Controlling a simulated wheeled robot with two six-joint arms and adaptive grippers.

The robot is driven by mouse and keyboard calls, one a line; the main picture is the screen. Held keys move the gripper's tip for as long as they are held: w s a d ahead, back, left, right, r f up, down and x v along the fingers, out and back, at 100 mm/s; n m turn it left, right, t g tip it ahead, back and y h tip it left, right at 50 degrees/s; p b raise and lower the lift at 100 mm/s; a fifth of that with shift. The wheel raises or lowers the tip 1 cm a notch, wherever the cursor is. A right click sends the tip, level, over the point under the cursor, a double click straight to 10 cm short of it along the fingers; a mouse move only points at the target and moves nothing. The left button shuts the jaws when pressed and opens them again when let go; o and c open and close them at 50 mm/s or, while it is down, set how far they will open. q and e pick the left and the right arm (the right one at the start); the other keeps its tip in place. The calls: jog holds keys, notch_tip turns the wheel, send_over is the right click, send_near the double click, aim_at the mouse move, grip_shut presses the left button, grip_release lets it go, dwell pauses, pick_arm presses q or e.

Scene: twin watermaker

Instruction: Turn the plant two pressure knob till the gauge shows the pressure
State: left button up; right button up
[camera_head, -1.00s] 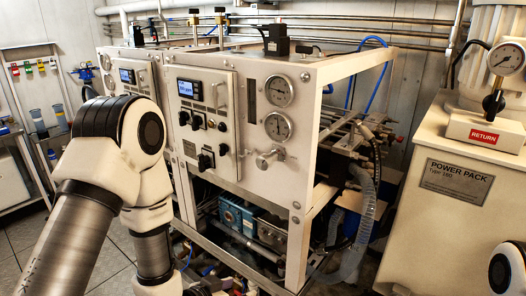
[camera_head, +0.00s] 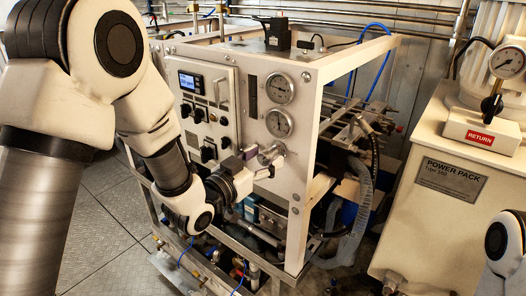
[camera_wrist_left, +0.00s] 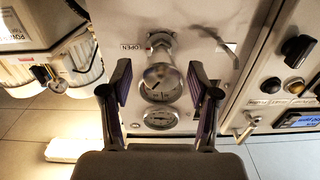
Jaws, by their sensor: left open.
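The pressure knob (camera_head: 271,154) is a silver round knob low on the white front panel of the near plant. Two round gauges (camera_head: 279,124) sit above it; their readings are too small to tell. My left gripper (camera_head: 256,160) is at the knob. In the left wrist view, the picture is upside down, and the open fingers of the left gripper (camera_wrist_left: 159,68) stand on either side of the knob (camera_wrist_left: 161,76), with gaps visible. The gauges show beyond it, the nearer one (camera_wrist_left: 160,92) partly covered by the knob. My right gripper is not in view.
A panel with a blue-lit display (camera_head: 190,83) and black switches is left of the gauges. The power pack (camera_head: 440,200) stands at right, with its own gauge (camera_head: 506,60). Pipes and hoses (camera_head: 357,200) fill the frame's right side.

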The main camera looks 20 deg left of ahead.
pick_arm(q)
jog(key=shift+f, duration=0.1)
jog(key=shift+w, duration=0.1)
jog(key=shift+c, duration=1.4)
grip_shut()
jog(key=shift+f+m+b, duration=0.2)
jog(key=shift+m+b, duration=0.2)
jog(key=shift+b, duration=0.4)
jog(key=c, duration=0.9)
grip_release()
jog(key=shift+r, duration=0.2)
jog(key=shift+o, duration=1.4)
grip_release()
